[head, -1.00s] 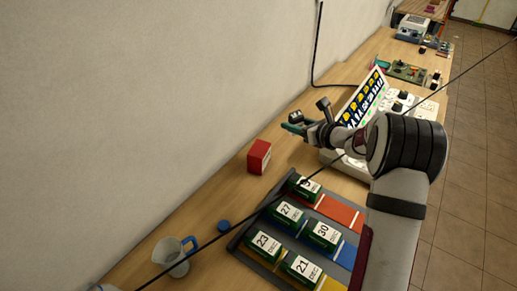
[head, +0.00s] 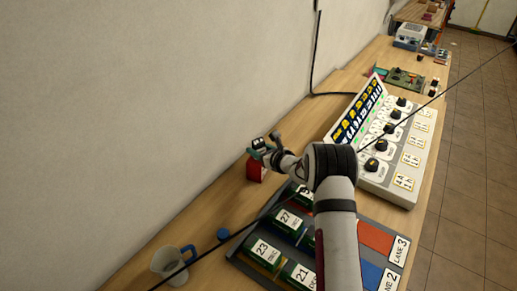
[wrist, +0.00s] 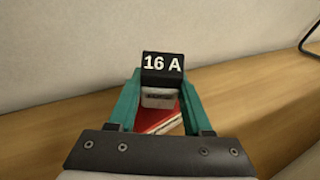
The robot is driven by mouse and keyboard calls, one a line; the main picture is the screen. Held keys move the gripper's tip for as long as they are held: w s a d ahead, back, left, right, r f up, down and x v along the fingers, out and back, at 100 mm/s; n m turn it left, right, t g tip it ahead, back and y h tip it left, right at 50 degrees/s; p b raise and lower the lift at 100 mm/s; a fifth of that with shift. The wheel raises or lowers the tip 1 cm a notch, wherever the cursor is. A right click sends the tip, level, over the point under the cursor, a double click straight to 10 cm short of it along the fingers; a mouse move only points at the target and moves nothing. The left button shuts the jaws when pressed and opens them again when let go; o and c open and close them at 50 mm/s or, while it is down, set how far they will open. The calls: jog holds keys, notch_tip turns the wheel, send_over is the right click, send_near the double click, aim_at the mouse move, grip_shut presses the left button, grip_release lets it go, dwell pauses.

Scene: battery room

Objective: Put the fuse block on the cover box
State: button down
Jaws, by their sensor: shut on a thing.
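The fuse block (wrist: 161,69) is dark with a white "16 A" label and a pale lower part. My gripper (wrist: 160,92) has its teal jaws shut on it, one on each side. In the head view the gripper (head: 262,150) holds the fuse block (head: 258,143) over the red box (head: 255,172), which appears to be the cover box. The red box also shows in the wrist view (wrist: 160,121), below the block and between the jaws, partly hidden. I cannot tell whether the block touches the box.
A tray (head: 232,245) with several green date-labelled blocks lies in front, partly behind my arm. A white control panel (head: 385,170) stands to the right. The wall is close on the left.

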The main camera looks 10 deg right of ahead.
jog(key=shift+c, duration=1.6)
grip_release()
